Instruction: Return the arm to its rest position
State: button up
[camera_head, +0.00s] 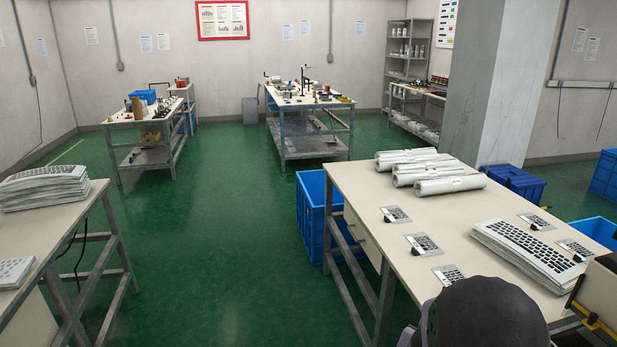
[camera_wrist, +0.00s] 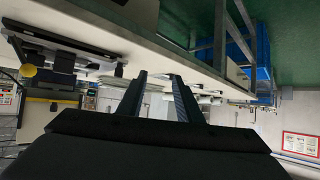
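In the wrist view my gripper (camera_wrist: 160,78) shows two dark fingers standing apart, with nothing between them but background. It is open and empty. The wrist view looks upside down, with a white table (camera_wrist: 150,42) across the top. In the head view a dark rounded part of my arm is at the bottom right, in front of the near table (camera_head: 370,210). My gripper's fingers cannot be made out there. A stack of keypad films (camera_head: 530,250) lies on that table, and rolled sheets (camera_head: 437,185) lie at its far end.
Small keypad pieces (camera_head: 424,244) lie spread around the stack. A yellow and black device (camera_head: 600,295) stands at the right edge. A blue crate (camera_head: 312,215) is on the floor beside the table. Another table (camera_head: 40,235) with stacked sheets is at left, with open green floor between.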

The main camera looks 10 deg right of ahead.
jog(key=a+r+n+g+y+p, duration=0.15)
jog(key=a+n+y+p, duration=0.45)
jog(key=a, duration=1.3)
jog(key=s+a+r+n+g+y+p, duration=0.1)
jog(key=s+a+r+n+g, duration=0.1)
jog(key=s, duration=0.5)
jog(key=s+a+r+n+g+y+p, duration=0.1)
jog(key=s+a+r+n+g, duration=0.1)
jog(key=s+a, duration=0.4)
jog(key=shift+s+r+g+y+p, duration=0.3)
jog(key=shift+s+r+g+y, duration=0.15)
jog(key=shift+s+g, duration=0.45)
jog(key=shift+w+a, duration=0.1)
notch_tip(320, 180, down, 39)
jog(key=b, duration=3.9)
jog(key=shift+r, duration=0.2)
